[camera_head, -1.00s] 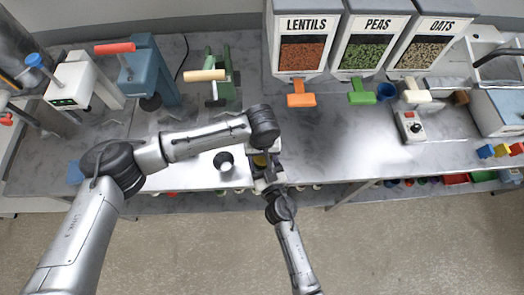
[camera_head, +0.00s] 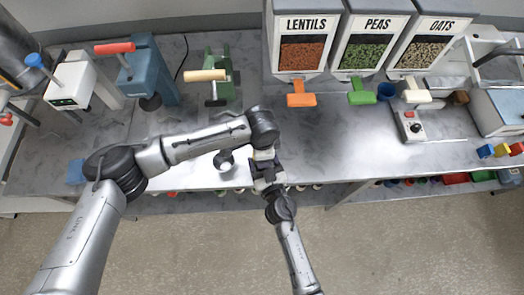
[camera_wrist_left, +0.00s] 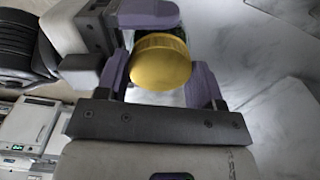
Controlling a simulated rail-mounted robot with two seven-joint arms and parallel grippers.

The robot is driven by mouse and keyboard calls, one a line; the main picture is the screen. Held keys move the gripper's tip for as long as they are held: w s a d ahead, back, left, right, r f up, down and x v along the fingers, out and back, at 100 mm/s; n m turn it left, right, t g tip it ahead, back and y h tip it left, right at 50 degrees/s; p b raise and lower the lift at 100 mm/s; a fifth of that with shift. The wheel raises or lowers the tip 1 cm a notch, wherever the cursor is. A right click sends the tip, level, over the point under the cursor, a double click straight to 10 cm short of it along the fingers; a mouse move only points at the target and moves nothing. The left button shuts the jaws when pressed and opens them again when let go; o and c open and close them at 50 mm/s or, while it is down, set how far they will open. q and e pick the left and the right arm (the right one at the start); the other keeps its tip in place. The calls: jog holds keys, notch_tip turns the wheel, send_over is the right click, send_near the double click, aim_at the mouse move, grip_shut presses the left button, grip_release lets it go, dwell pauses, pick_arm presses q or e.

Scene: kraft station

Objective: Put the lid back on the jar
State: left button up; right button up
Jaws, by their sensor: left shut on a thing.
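The round yellow lid (camera_wrist_left: 160,62) is between the two purple fingers of my left gripper (camera_wrist_left: 158,80) in the left wrist view. The gripper is shut on it. My right gripper (camera_head: 268,178) is close against the left one at the bench's front edge in the head view. One purple finger of it (camera_wrist_left: 148,13) shows just beyond the lid in the wrist view. Its other finger is hidden, so its hold is unclear. The jar is mostly hidden; a clear edge may show behind the lid. I cannot tell whether lid and jar touch.
A small white and dark round item (camera_head: 224,160) stands just left of the grippers. Lentil (camera_head: 303,50), pea (camera_head: 369,50) and oat (camera_head: 425,50) dispensers stand at the back. A scale-like device (camera_head: 410,125) is at right. The bench between is clear.

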pick_arm(q)
jog(key=m, duration=0.4)
jog(key=o, duration=0.9)
jog(key=shift+o, duration=0.9)
jog(key=shift+s, duration=0.1)
jog(key=shift+s, duration=0.1)
pick_arm(e)
jog(key=shift+w+d, duration=0.1)
pick_arm(q)
jog(key=r, duration=1.2)
jog(key=shift+w, duration=0.3)
jog(key=shift+a, duration=0.1)
